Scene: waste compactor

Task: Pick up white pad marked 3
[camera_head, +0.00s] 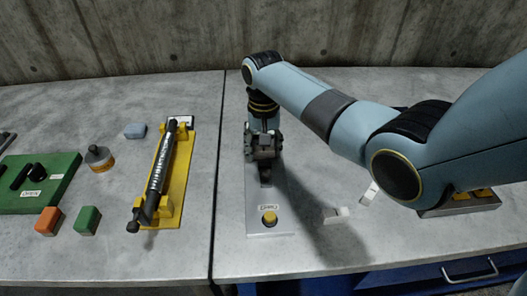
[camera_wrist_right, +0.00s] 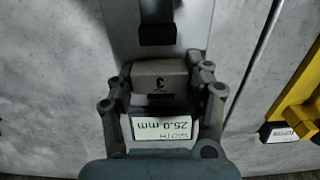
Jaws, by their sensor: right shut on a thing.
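The pad marked 3 (camera_wrist_right: 159,84) shows in the right wrist view as a pale grey-white block in shadow, with a black 3 on its face. My right gripper (camera_wrist_right: 162,72) is shut on it, one finger on each side. In the head view my right gripper (camera_head: 263,155) points down over the back part of a grey metal plate. The pad cannot be made out there, hidden by the gripper. Whether the pad touches the plate is not clear. My left gripper is not in view.
The grey plate (camera_head: 268,222) carries a yellow button and a black block (camera_wrist_right: 157,34). Two small white pieces (camera_head: 335,215) (camera_head: 369,193) lie to its right. A yellow tool holder (camera_head: 180,195), green block (camera_head: 87,221) and orange block (camera_head: 48,221) stand left, across a table seam.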

